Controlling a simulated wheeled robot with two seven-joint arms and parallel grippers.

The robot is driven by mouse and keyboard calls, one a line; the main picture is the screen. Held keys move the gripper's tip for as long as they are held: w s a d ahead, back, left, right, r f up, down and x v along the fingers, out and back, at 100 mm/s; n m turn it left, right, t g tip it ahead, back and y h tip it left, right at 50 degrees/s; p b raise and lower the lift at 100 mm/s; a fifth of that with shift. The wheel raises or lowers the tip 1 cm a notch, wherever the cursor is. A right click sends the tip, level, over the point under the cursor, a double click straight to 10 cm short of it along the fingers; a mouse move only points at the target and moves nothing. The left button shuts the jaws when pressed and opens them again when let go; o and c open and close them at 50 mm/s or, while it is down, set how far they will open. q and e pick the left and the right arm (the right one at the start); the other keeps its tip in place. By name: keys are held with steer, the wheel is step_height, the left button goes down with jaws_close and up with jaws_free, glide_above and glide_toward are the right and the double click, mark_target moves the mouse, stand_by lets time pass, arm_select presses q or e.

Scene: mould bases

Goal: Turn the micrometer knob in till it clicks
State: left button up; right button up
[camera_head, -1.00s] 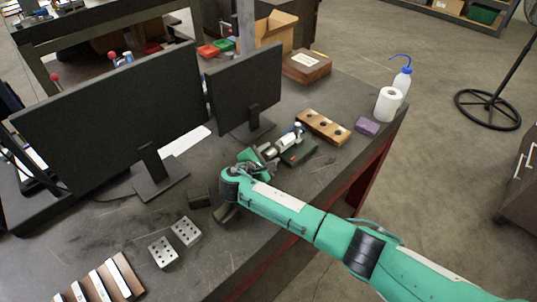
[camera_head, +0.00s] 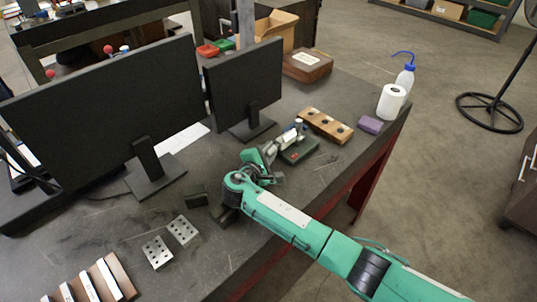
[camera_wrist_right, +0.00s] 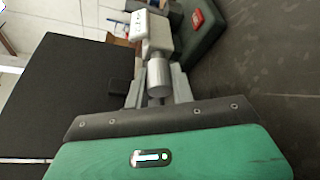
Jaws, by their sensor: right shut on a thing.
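The micrometer (camera_head: 286,138) sits on a dark green stand (camera_head: 299,152) on the bench, in front of the smaller monitor. In the right wrist view, its silver knob (camera_wrist_right: 158,76) lies between the two fingers of my right gripper (camera_wrist_right: 156,88), which is shut on it. The white micrometer body (camera_wrist_right: 151,32) and the green stand (camera_wrist_right: 198,30) with a red label show beyond the knob. In the head view, my right gripper (camera_head: 264,155) is at the near left end of the micrometer, partly hidden by its own wrist. My left gripper is not in view.
Two monitors (camera_head: 110,105) (camera_head: 243,85) stand behind and left of the arm. A wooden block with holes (camera_head: 326,125), a purple block (camera_head: 370,124), a paper roll (camera_head: 391,101) and a wash bottle (camera_head: 405,78) stand to the right. Drilled metal blocks (camera_head: 182,230) lie at the front left.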

mark_target(267, 155)
steer(key=o, duration=1)
steer(key=shift+s+a, duration=0.2)
steer(key=shift+s, duration=0.15)
steer(key=b+v, duration=0.2)
steer(key=v, duration=0.3)
steer(key=shift+s, duration=0.15)
steer(key=shift+s+a+r, duration=0.2)
steer(key=shift+s+a, duration=0.1)
steer(key=shift+s, duration=0.2)
steer(key=shift+r, duration=0.15)
